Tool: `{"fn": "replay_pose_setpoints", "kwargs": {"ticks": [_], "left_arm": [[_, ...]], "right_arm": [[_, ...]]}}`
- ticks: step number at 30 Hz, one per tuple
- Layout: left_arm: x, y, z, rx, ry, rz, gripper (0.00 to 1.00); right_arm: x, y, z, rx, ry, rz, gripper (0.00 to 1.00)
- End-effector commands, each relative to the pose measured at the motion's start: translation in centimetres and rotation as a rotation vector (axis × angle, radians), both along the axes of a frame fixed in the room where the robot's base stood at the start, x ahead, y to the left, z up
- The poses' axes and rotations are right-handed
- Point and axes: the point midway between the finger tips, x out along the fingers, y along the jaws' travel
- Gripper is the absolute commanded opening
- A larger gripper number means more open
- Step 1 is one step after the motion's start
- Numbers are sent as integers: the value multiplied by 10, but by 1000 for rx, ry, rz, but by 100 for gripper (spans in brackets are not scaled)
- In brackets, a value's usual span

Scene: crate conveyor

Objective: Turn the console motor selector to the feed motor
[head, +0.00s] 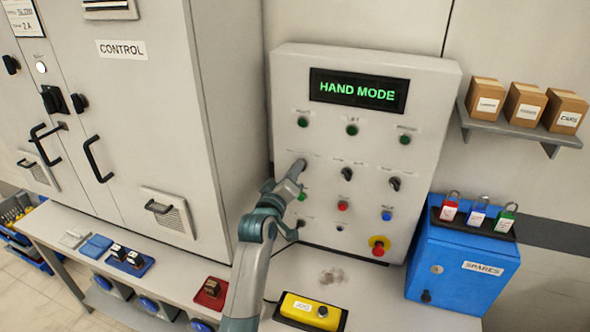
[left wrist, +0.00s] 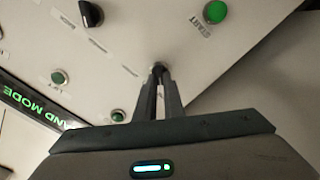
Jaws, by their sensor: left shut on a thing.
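The grey console (head: 425,85) stands upright at the back, its display (head: 359,91) reading HAND MODE. My left gripper (head: 299,166) reaches to the left end of the console's selector row. In the left wrist view the same gripper (left wrist: 158,85) is shut on a small dark selector knob (left wrist: 157,67), mostly hidden between the fingertips. Its label and pointing direction cannot be read. Two other black selectors, the middle one (head: 347,173) and the right one (head: 394,183), sit to its right. My right gripper is not in view.
Below the selectors are green, red and blue buttons and a red emergency stop (head: 379,246) on yellow. A yellow JOG box (head: 311,312) lies on the bench. A blue SPARES box (head: 465,265) with padlocks stands right; a grey CONTROL cabinet (head: 170,90) stands left.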

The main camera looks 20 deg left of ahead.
Motion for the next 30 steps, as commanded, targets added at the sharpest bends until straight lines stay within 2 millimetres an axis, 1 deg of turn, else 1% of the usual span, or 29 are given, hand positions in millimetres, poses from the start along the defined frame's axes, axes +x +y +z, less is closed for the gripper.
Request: {"fn": "replay_pose_setpoints", "kwargs": {"ticks": [5, 6, 8, 17, 22, 26, 30], "left_arm": [[0, 1, 1, 1, -3, 2, 0], [0, 1, 1, 1, -3, 2, 13], [0, 1, 1, 1, -3, 2, 27], [0, 0, 0, 1, -1, 1, 27], [-5, 0, -1, 1, 0, 0, 27], [-14, 1, -1, 1, -1, 1, 27], [-31, 1, -2, 1, -1, 1, 27]], "right_arm": [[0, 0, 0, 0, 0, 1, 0], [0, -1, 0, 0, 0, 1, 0], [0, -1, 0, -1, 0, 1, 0], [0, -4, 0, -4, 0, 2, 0], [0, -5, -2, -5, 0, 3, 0], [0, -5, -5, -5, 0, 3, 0], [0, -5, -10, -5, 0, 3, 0]]}}
